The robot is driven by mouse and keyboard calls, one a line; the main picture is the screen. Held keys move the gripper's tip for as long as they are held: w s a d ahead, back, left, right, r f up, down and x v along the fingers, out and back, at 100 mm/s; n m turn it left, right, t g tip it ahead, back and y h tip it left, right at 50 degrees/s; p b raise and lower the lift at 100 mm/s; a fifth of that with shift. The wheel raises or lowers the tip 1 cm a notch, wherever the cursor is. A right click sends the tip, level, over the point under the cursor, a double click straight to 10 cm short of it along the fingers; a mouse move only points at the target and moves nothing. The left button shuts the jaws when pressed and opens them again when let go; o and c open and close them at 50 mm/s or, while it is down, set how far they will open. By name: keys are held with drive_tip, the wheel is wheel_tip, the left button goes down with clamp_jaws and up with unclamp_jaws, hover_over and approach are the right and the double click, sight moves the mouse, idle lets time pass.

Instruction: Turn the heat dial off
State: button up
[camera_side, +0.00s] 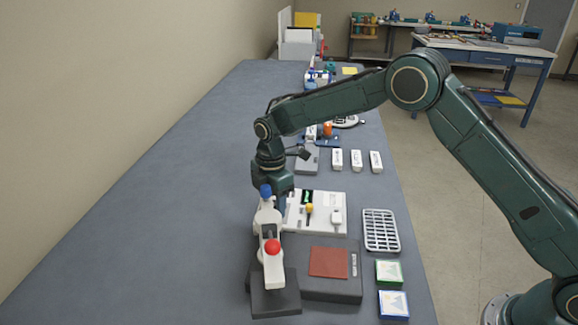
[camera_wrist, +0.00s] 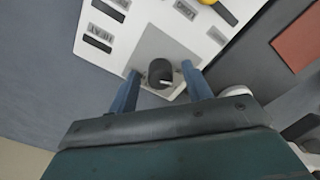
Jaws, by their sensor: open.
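The black round heat dial (camera_wrist: 160,73) with a white pointer mark sits on a grey square plate on the white control panel (camera_wrist: 135,35). In the wrist view my gripper (camera_wrist: 161,78) is open, with one blue finger on each side of the dial; I cannot tell whether they touch it. In the side view the panel (camera_side: 328,222) lies on the bench and my gripper (camera_side: 283,203) points down at its left end. The dial is hidden there behind the white press and my gripper.
The white press (camera_side: 268,225) with a red knob stands in front of my gripper. A dark base with a red-brown pad (camera_side: 328,262), a wire rack (camera_side: 381,230) and two small boxes (camera_side: 389,272) lie nearby. The bench's left side is clear.

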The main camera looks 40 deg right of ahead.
sight(274, 203)
wheel_tip(274, 203, up, 14)
idle(0.8)
drive_tip(key=s+d+r+m+t, duration=0.1)
drive_tip(key=s+d+r+m, duration=0.4)
drive_tip(key=s+r, duration=0.3)
drive_tip(key=s+d+r+m+t, duration=0.2)
drive_tip(key=s+d+r+m, duration=0.25)
drive_tip(key=s, duration=0.55)
drive_tip(key=s+d+f+m+t, duration=0.1)
drive_tip(key=s+m, duration=0.3)
drive_tip(key=s, duration=0.6)
drive_tip(key=s+d+f+m+t, duration=0.1)
drive_tip(key=s+d+f+m, duration=0.1)
drive_tip(key=s, duration=0.7)
drive_tip(key=d+m, duration=0.1)
drive_tip(key=m, duration=0.1)
drive_tip(key=shift+s+d+f+m+t, duration=0.25)
drive_tip(key=shift+s+f+m+t, duration=0.05)
drive_tip(key=shift+s+f+m, duration=0.1)
